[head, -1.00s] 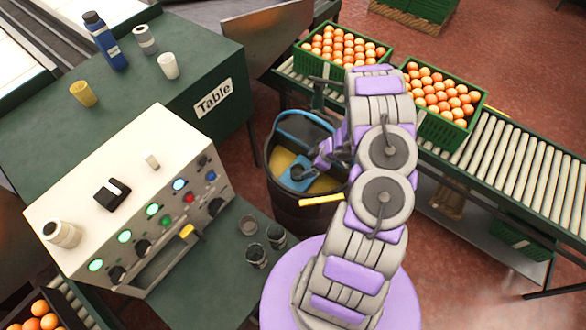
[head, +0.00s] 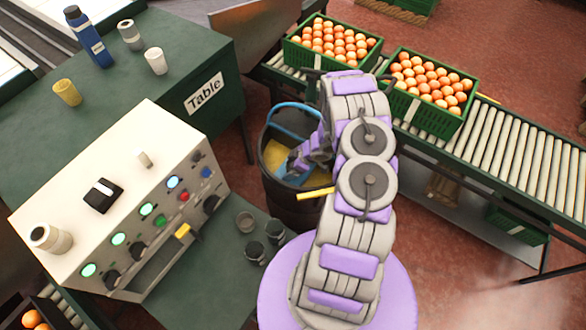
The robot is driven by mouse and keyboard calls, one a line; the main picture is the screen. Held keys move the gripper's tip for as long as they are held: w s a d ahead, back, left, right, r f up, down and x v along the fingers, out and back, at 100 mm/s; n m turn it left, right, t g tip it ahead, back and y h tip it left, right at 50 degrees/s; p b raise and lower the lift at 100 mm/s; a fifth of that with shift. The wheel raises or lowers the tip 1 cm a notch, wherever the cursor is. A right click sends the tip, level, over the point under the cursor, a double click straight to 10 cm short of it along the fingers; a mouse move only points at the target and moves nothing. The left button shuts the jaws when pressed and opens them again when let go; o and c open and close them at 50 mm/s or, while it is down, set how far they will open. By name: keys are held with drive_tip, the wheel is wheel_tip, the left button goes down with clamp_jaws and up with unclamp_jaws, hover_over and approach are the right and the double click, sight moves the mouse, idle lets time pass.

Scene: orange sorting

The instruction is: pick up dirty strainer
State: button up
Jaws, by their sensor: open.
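My gripper (head: 287,168) is over the mouth of a dark barrel (head: 300,210) and reaches down inside it, partly hidden by my arm. It is open. Inside the barrel are a yellow surface (head: 273,154) and a blue piece (head: 297,177) close beside my gripper; contact cannot be told. A blue curved bar (head: 292,106) shows at the barrel's far side. I cannot tell for sure which thing is the dirty strainer; the blue piece in the barrel may belong to it.
A control box (head: 120,200) and the green table (head: 190,65), with a blue bottle (head: 88,36) and cups, stand left. Small dark cups (head: 255,252) sit on the lower shelf. Orange crates (head: 435,115) stand on the roller conveyor (head: 500,150) at right.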

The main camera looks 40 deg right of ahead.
drive_tip(key=shift+d, duration=0.25)
drive_tip(key=c, duration=0.6)
drive_tip(key=shift+a, duration=0.15)
drive_tip(key=c, duration=0.5)
